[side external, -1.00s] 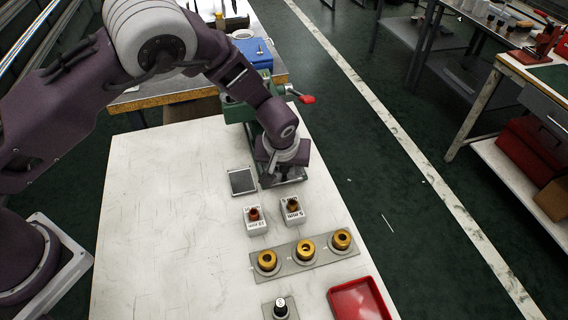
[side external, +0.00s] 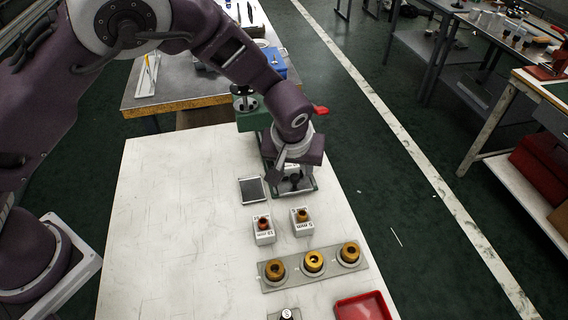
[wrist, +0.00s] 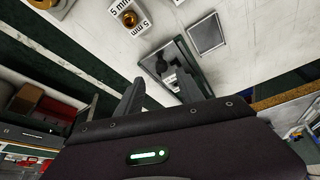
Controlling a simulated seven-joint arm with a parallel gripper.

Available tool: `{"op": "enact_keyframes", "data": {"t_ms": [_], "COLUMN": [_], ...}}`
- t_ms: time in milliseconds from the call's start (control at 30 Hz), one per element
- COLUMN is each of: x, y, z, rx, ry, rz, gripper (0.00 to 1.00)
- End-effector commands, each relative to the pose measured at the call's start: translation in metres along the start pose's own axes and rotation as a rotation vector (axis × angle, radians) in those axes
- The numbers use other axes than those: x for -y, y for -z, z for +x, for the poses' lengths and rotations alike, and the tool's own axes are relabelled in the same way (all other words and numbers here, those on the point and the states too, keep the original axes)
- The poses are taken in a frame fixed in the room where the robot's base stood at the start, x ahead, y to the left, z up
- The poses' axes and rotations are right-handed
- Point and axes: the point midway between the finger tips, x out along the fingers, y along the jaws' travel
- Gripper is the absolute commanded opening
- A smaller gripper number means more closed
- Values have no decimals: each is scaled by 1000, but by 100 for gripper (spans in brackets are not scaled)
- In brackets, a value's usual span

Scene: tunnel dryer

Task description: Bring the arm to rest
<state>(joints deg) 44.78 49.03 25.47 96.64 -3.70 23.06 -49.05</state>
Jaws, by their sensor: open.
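My gripper (side external: 287,183) hangs over the far right part of the white table, above or just in front of the green machine with the red handle (side external: 320,110). In the wrist view my gripper (wrist: 160,84) shows two dark fingers spread apart with nothing between them. A metal fixture (wrist: 165,65) shows beyond the fingers. The exact height above it I cannot tell. My arm reaches across from the left in the side view.
A dark square plate (side external: 252,190) lies left of the gripper. Two labelled white blocks (side external: 264,238) (side external: 302,229), a grey strip (side external: 338,272) with 3 brass rings, and a red tray (side external: 388,318) sit nearer. The left of the white table (side external: 165,230) is clear.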

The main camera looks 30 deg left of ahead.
Motion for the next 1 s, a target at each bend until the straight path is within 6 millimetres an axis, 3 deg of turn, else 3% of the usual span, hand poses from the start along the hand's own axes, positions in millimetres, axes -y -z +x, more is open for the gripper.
{"op": "enact_keyframes", "data": {"t_ms": [133, 200, 267, 400, 467, 500, 600, 700, 800, 1000], "x": [3, 14, 32, 98, 129, 150, 199, 235, 256, 269], "y": [3, 13, 24, 34, 27, 18, -15, -53, -84, -104], "z": [-6, -28, -61, -157, -196, -219, -266, -290, -298, -298], "rx": [5, 24, 49, 93, 91, 80, 29, -30, -73, -98], "ry": [-4, -21, -49, -141, -180, -203, -233, -222, -193, -164], "rz": [-4, -16, -24, 7, 42, 71, 159, 247, 311, 357], "gripper": [44, 44, 44, 44, 44, 44, 44, 44, 44, 44]}}
